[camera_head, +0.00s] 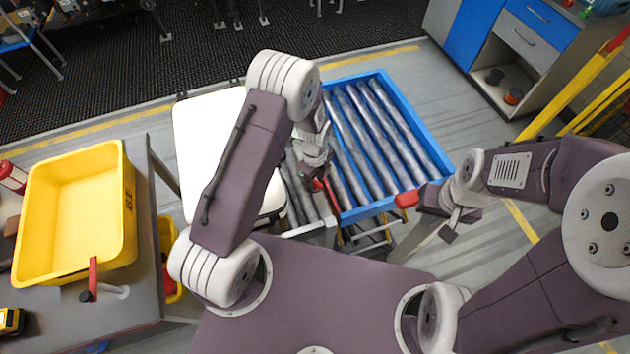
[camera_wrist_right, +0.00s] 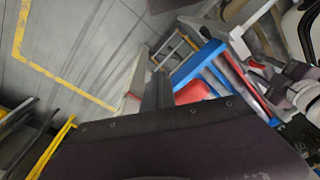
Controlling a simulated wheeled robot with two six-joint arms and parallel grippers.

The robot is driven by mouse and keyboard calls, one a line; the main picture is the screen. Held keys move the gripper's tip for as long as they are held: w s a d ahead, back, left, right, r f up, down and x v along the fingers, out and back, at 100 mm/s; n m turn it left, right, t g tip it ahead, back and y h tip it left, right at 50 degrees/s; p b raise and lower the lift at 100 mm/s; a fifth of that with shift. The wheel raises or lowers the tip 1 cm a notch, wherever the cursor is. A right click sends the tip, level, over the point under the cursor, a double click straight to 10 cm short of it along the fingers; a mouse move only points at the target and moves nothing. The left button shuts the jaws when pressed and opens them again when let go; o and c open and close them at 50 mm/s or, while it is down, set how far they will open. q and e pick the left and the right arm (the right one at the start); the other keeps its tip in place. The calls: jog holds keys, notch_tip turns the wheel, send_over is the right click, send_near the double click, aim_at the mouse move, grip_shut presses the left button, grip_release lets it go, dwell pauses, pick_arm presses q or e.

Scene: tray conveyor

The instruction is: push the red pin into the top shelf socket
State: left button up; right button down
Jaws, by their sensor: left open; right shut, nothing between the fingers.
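I cannot clearly identify the red pin or the top shelf socket. A small red piece (camera_head: 318,184) shows by my left gripper (camera_head: 322,180), over the near left part of the roller conveyor; whether they touch is unclear. My left gripper is open, its fingers partly hidden by its own arm. A red block (camera_head: 406,199) sits at the conveyor's near right corner; a red part also shows in the right wrist view (camera_wrist_right: 192,92). My right gripper (camera_head: 448,235) is shut and empty, right of that corner, over the floor. Its dark fingers (camera_wrist_right: 157,92) also show in the right wrist view.
The conveyor has a blue frame (camera_head: 428,138). A white surface (camera_head: 205,125) lies left of it. A yellow bin (camera_head: 128,205) and an upright red handle (camera_head: 93,275) are on the left table. A cabinet (camera_head: 520,40) and yellow rails (camera_head: 575,85) stand right.

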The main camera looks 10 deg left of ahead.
pick_arm(q)
notch_tip(320, 180, up, 8)
jog(key=shift+r+b, duration=0.1)
jog(key=shift+b, duration=0.5)
